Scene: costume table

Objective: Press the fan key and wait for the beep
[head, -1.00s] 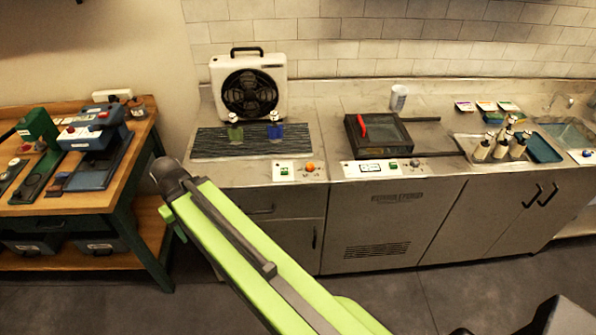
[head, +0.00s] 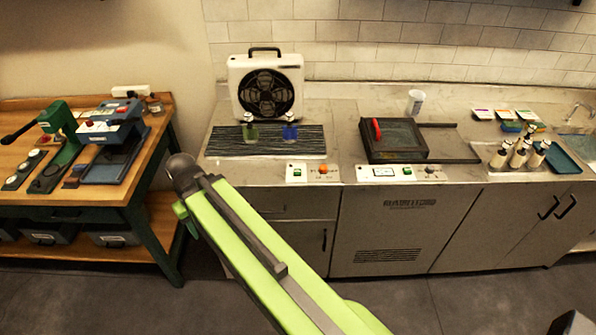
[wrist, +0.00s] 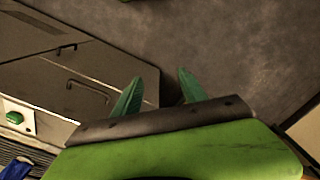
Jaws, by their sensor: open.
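The white box fan (head: 266,86) stands at the back of the counter against the tiled wall. A small white panel with a green key (head: 296,172) and an orange knob (head: 323,169) sits at the counter's front edge below it. The green key also shows at the left edge of the wrist view (wrist: 14,117). My gripper (wrist: 161,88) is open and empty in the wrist view, its green fingers apart over the floor and well away from the key. The head view shows my arm but not the fingers.
To the right are a second panel (head: 398,172) and a dark framed box (head: 395,140) with a red handle. A wooden bench (head: 60,185) stands at left.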

